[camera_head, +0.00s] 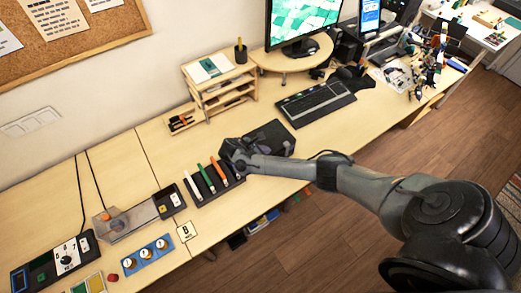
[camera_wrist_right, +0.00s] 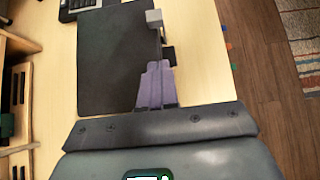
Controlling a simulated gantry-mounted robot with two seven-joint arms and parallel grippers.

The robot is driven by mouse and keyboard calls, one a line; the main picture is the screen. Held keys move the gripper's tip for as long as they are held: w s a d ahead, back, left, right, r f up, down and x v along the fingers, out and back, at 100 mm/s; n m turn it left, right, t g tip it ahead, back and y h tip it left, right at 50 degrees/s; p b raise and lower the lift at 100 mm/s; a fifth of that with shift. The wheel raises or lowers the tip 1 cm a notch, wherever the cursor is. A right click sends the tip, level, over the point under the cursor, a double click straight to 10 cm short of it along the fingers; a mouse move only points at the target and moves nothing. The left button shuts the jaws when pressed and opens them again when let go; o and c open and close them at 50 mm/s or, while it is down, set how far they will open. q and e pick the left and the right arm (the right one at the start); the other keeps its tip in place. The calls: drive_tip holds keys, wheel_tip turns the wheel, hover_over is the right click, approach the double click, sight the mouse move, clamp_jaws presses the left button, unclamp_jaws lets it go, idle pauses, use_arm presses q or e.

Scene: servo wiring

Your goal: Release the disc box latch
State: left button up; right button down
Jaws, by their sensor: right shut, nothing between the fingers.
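The disc box (camera_head: 270,136) is a flat black box lying on the wooden desk near its front edge, and its lid looks closed. My right gripper (camera_head: 240,158) is at the left end of the box in the head view and hides part of it. In the right wrist view the box is a dark panel (camera_wrist_right: 108,60). A small light grey block (camera_wrist_right: 154,17), maybe the latch, shows at its right edge. The purple-grey fingers of the right gripper (camera_wrist_right: 157,72) are together and empty, close to that edge. I cannot tell whether they touch it. My left gripper is out of view.
A rack of coloured pens (camera_head: 207,182) stands left of the box, close to my right gripper. A keyboard (camera_head: 315,101) lies behind the box. A wooden shelf unit (camera_head: 220,88) stands at the wall. The desk's front edge (camera_wrist_right: 215,50) is close by.

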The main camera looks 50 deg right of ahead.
sight(288, 143)
drive_tip(key=d+f, duration=0.1)
drive_tip(key=d, duration=0.1)
drive_tip(key=s+d+f, duration=0.1)
drive_tip(key=d, duration=0.1)
drive_tip(key=s+d+f, duration=0.1)
drive_tip(key=d, duration=0.1)
drive_tip(key=shift+s+d+f, duration=0.1)
drive_tip(key=shift+d+f, duration=0.05)
drive_tip(key=shift+f, duration=0.05)
drive_tip(key=shift+s+d, duration=0.2)
drive_tip(key=shift+d, duration=0.3)
drive_tip(key=shift+s+d+r+p, duration=0.15)
drive_tip(key=shift+d+p, duration=0.1)
drive_tip(key=shift+d, duration=0.25)
drive_tip(key=shift+s+d+p, duration=0.15)
drive_tip(key=shift+d+p, duration=0.05)
drive_tip(key=shift+d, duration=0.3)
drive_tip(key=shift+s+d, duration=0.15)
drive_tip(key=shift+d, duration=0.2)
drive_tip(key=shift+f, duration=0.2)
drive_tip(key=shift+a, duration=0.1)
